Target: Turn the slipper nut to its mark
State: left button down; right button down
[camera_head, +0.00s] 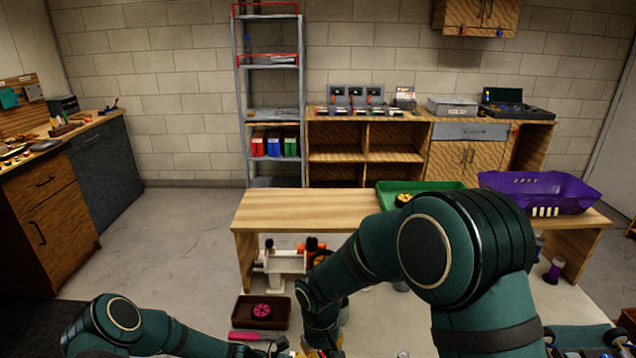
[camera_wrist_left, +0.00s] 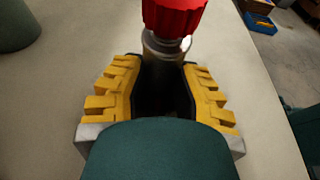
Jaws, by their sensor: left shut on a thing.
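In the left wrist view my left gripper (camera_wrist_left: 161,78) has its yellow ridged fingers on both sides of a dark part, shut on it. A metal collar (camera_wrist_left: 166,44) and a red knob-like top (camera_wrist_left: 173,15) stand just beyond the fingertips. I cannot tell whether this is the slipper nut or a tool, and no mark is visible. In the head view my left arm comes in low at the left, and its gripper is hard to make out at the bottom edge. My right gripper (camera_head: 325,340) points down near the bottom middle; its fingers are unclear.
A wooden bench (camera_head: 290,208) holds a green tray (camera_head: 440,186) and a purple basket (camera_head: 535,190). A brown tray (camera_head: 240,313) with a pink wheel (camera_head: 262,310) and a pink-handled tool (camera_head: 246,336) lie near my arms. My right arm hides much of the near worktop.

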pick_arm(q)
jog(key=c, duration=0.7)
grip_release()
jog(key=shift+c, duration=0.2)
jog(key=shift+a, duration=0.15)
jog(key=v, duration=1.2)
